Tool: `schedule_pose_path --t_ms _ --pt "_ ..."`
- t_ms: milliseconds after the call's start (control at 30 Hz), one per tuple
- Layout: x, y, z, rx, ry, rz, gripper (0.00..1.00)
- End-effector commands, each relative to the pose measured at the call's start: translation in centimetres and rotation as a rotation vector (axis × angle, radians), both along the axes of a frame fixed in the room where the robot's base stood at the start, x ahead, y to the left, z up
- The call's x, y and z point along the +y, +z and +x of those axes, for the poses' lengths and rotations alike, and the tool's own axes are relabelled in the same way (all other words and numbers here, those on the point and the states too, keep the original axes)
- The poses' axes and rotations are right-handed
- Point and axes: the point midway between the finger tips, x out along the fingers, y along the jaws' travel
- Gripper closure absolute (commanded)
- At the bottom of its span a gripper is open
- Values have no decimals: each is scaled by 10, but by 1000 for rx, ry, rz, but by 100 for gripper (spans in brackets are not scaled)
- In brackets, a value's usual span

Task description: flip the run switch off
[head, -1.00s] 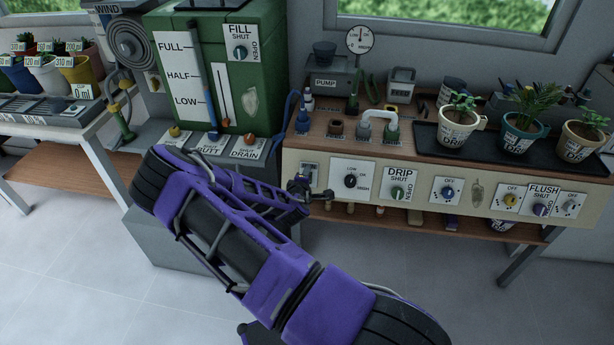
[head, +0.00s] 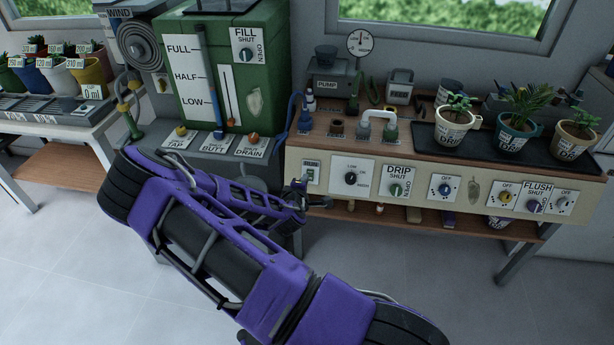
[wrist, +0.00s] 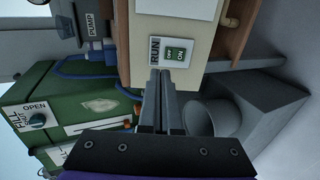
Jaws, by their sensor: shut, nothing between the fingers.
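The run switch (head: 311,173) is a small white plate with a green rocker at the left end of the cream front panel (head: 420,187). In the wrist view the run switch (wrist: 176,54) shows large, turned sideways, with "RUN" beside the rocker and "OFF" and "ON" on it. I cannot tell which side is pressed in. My gripper (head: 299,187) is at the panel's left end, just below and left of the switch. In the wrist view my gripper (wrist: 160,73) is shut and empty, its tips beside the plate's edge. Contact cannot be told.
A dial plate (head: 351,178) and the drip knob (head: 397,189) sit right of the switch. The green tank (head: 240,80) stands left, with tap, butt and drain controls in front. A lower shelf (head: 400,218) runs under the panel. Open floor lies in front.

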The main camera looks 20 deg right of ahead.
Motion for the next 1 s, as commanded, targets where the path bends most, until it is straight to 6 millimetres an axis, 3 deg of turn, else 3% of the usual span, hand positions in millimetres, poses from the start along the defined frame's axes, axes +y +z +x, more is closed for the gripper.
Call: schedule_pose_path --t_ms 133,333,867,1000 --pt "15 13 -21 2 2 0 100" --pt "24 21 -34 1 1 0 100" --pt "25 21 -36 1 0 0 100" --pt "29 30 -30 0 2 4 100"
